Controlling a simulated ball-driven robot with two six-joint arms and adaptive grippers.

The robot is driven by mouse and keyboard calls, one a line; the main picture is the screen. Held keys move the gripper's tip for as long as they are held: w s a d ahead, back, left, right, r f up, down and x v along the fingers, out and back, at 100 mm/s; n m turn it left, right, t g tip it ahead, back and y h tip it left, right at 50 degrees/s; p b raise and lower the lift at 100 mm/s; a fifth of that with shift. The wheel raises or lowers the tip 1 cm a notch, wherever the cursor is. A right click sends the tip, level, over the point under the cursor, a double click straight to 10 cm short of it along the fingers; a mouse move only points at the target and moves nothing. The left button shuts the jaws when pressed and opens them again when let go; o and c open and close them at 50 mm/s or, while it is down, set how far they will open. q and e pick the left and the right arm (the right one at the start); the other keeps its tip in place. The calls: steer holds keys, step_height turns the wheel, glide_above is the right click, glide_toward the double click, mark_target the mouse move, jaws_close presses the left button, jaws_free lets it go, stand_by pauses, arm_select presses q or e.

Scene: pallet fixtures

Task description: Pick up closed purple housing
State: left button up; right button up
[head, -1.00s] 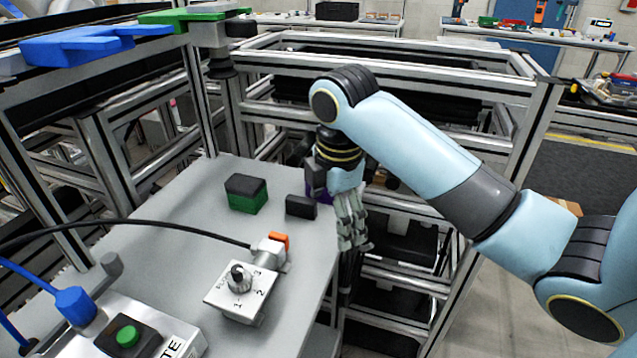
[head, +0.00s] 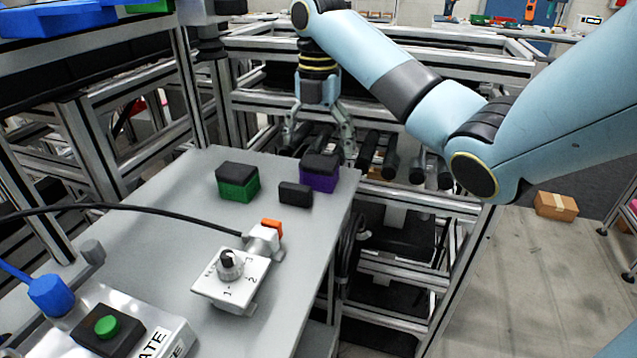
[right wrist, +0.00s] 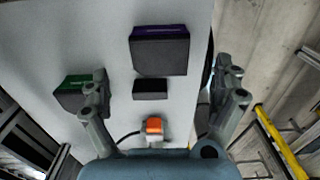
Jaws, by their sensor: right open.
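The closed purple housing (head: 319,173) is a purple box with a black top. It stands on the grey table near its far right corner. In the right wrist view the purple housing (right wrist: 159,50) is at the top, ahead of the fingers and apart from them. My right gripper (head: 318,142) is open and empty, above and behind the housing in the head view. In the right wrist view its fingers (right wrist: 165,90) are spread wide. My left gripper is not in view.
A green housing with a black top (head: 238,181) stands left of the purple one. A small black block (head: 295,193) lies between them, nearer. A rotary switch box (head: 231,281) with a black cable is in front. Rollers and metal frames stand behind the table.

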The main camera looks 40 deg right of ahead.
mark_target(318, 161)
step_height(318, 161, down, 6)
steer(key=shift+f, duration=0.1)
steer(key=c, duration=1.3)
